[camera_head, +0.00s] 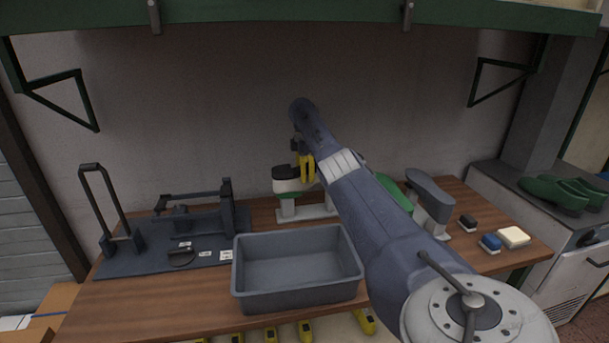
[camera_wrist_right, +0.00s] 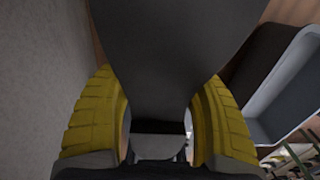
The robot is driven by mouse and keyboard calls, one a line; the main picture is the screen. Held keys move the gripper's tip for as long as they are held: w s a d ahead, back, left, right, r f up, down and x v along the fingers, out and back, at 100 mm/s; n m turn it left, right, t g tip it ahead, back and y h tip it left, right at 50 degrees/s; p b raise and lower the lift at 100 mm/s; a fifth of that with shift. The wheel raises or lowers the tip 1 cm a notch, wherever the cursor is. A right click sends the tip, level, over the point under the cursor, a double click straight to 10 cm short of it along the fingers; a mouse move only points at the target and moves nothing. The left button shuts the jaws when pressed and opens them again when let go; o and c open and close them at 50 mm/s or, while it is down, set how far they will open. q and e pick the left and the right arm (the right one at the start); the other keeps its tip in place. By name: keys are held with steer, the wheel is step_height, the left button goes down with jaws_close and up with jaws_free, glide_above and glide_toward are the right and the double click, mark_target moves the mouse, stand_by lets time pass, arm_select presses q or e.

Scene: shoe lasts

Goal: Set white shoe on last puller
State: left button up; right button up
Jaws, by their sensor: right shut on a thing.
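The white shoe (camera_head: 286,186), with a dark last (camera_head: 284,172) in its top, shows over a pale stand at the back middle of the bench. My right gripper (camera_head: 306,170) is at its right end, yellow fingers pointing down. In the right wrist view the fingers are shut on the dark last (camera_wrist_right: 165,60), which fills the gap between them. I cannot tell whether the shoe touches the stand. The last puller (camera_head: 193,216), a dark frame on a flat plate, stands at the left of the bench. My left gripper is out of view.
A grey open bin (camera_head: 296,297) stands front middle. The pale stand (camera_head: 307,214) is behind it. A grey last (camera_head: 430,188) and a green shoe (camera_head: 404,202) are partly behind my right arm. Blocks or brushes (camera_head: 490,242) lie at right. A green shelf (camera_head: 290,10) hangs overhead.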

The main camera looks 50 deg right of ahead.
steer(key=shift+r, duration=0.15)
steer(key=shift+r, duration=5.65)
